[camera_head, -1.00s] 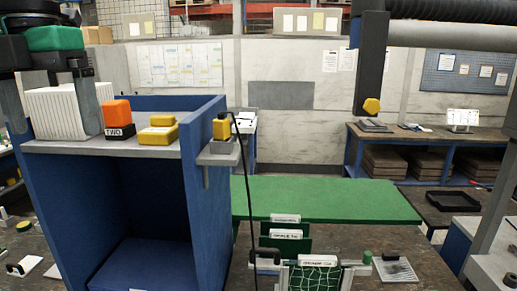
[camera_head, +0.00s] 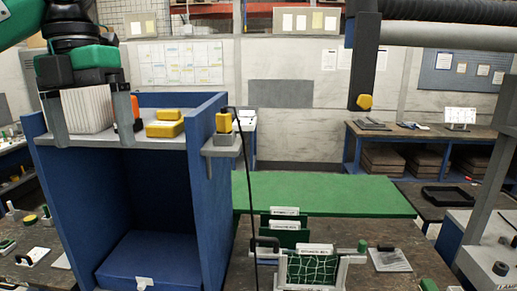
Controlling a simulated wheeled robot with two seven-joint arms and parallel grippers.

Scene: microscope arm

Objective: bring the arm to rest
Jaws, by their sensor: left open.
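My left gripper (camera_head: 88,120) comes in from the upper left, open, with its two grey fingers pointing down at the shelf on the blue cabinet. A white ribbed block (camera_head: 86,110) shows between the fingers; I cannot tell if they touch it. My right gripper is out of view.
The blue cabinet (camera_head: 205,200) has an open front. Yellow blocks (camera_head: 165,129) lie on its shelf, and another yellow piece (camera_head: 223,122) sits on a side bracket. A black cable hangs beside it. The green mat (camera_head: 340,195) is largely clear behind a green-netted holder (camera_head: 310,268).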

